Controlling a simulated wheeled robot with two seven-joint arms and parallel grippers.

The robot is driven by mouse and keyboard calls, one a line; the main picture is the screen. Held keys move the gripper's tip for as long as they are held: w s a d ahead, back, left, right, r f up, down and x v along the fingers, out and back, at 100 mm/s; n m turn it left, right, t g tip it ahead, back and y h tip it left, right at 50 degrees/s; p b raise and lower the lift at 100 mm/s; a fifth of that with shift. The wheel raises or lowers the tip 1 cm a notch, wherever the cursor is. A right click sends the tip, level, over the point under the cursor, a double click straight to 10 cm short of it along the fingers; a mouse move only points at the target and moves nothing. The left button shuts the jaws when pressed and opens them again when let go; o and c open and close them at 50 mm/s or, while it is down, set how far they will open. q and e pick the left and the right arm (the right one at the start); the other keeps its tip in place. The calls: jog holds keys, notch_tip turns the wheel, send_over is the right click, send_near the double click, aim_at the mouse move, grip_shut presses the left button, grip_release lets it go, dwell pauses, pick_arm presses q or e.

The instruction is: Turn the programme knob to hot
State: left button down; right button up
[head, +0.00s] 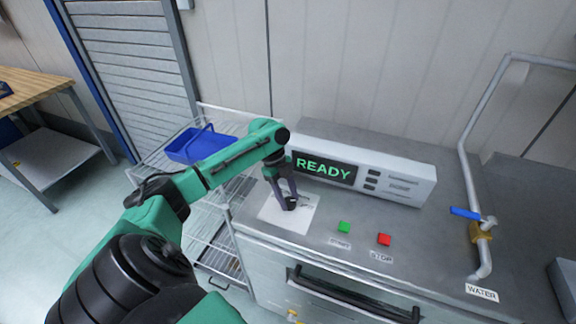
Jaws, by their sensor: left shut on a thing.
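The programme knob (291,203) is a small dark knob on a white square plate (294,224) on the grey machine top. My left gripper (289,203) reaches down over the plate from the left, and its fingers are shut on the knob. The fingers hide much of the knob, and the markings around it are too small to read. A display (323,169) on the panel behind shows READY in green letters. My right gripper is out of view.
A green button (344,227) and a red button (384,239) sit right of the plate. A pipe with a blue-handled valve (466,214) stands at the right. A wire rack (215,224) with a blue basket (201,146) stands left. A dark handle (350,296) crosses the machine's front.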

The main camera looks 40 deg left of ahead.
pick_arm(q)
jog(key=shift+m, duration=0.5)
jog(key=shift+c, duration=1.5)
grip_release()
jog(key=b+v, duration=0.2)
jog(key=v, duration=1.2)
jog(key=shift+w+r, duration=0.2)
jog(key=shift+r, duration=0.05)
jog(key=shift+a, duration=0.1)
